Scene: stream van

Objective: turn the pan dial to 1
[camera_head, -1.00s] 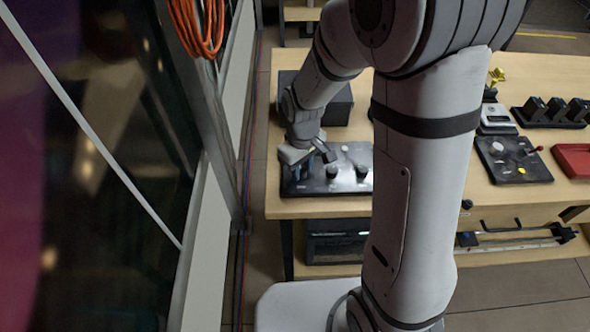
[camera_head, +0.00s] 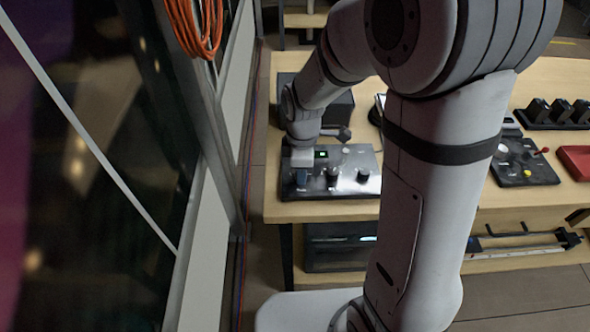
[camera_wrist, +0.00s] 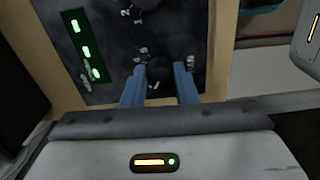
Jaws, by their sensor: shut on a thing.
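A dark control panel (camera_head: 345,188) with several knobs lies on the wooden table's near left part. My gripper (camera_wrist: 160,70) is over the panel's left end, pointing down. In the wrist view its two blue fingers are shut on a dark round dial (camera_wrist: 157,76), one finger on each side. Small white numerals stand around this dial; the fingers hide part of its scale, and I cannot read its pointer. In the head view the gripper (camera_head: 301,178) covers the held dial.
Two other dark knobs (camera_head: 331,181) (camera_head: 363,174) stand to the right on the panel. Green lights (camera_wrist: 80,27) glow on the panel in the wrist view. A dark box (camera_head: 335,108) stands behind the panel. A red tray (camera_head: 576,158) lies far right. A glass wall is at left.

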